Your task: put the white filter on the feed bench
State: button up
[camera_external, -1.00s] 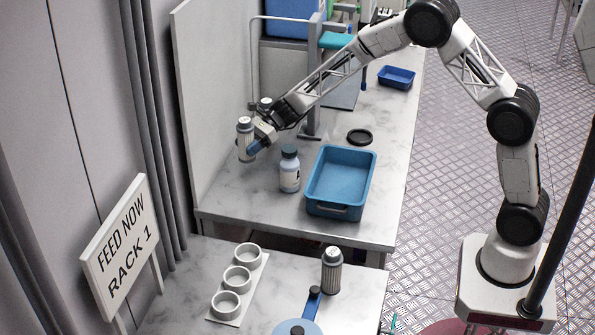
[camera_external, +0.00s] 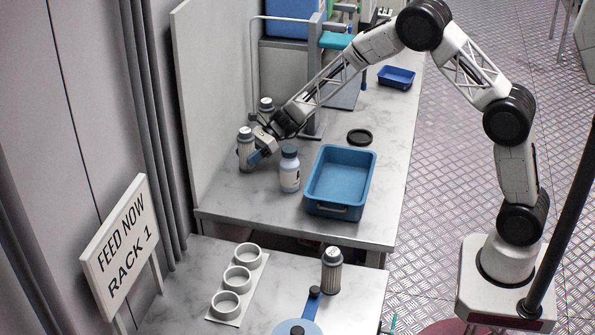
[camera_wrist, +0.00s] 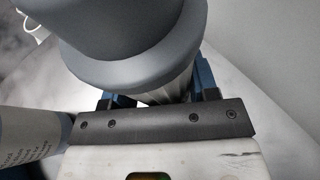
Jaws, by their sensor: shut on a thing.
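My gripper (camera_external: 254,155) is shut on a pale ribbed filter (camera_external: 244,160) with a light grey cap. The filter is upright at the left of the far bench (camera_external: 225,202), low over its top or touching it; I cannot tell which. In the wrist view the filter's grey cap (camera_wrist: 135,45) fills the upper middle, between the blue fingers, with some pleats below it. A second filter (camera_external: 267,118) with a light cap stands behind, partly hidden by my arm.
A white labelled bottle (camera_external: 289,172) with a dark cap stands just right of my gripper; it also shows in the wrist view (camera_wrist: 30,140). A blue tray (camera_external: 340,208) is further right. A white rack of three rings (camera_external: 238,280) sits on the near bench.

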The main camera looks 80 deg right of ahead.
aim_at(245, 138)
jog(key=o, duration=1)
jog(key=shift+f, duration=0.1)
jog(key=shift+c, duration=0.2)
jog(key=shift+r, duration=0.2)
jog(key=shift+s+d+r, duration=0.25)
jog(key=shift+s+d, duration=0.15)
jog(key=shift+d, duration=0.15)
jog(key=shift+s+d+r, duration=0.4)
jog(key=shift+d+r, duration=0.2)
jog(key=shift+r, duration=0.05)
notch_tip(245, 138, up, 6)
jog(key=shift+r, duration=0.15)
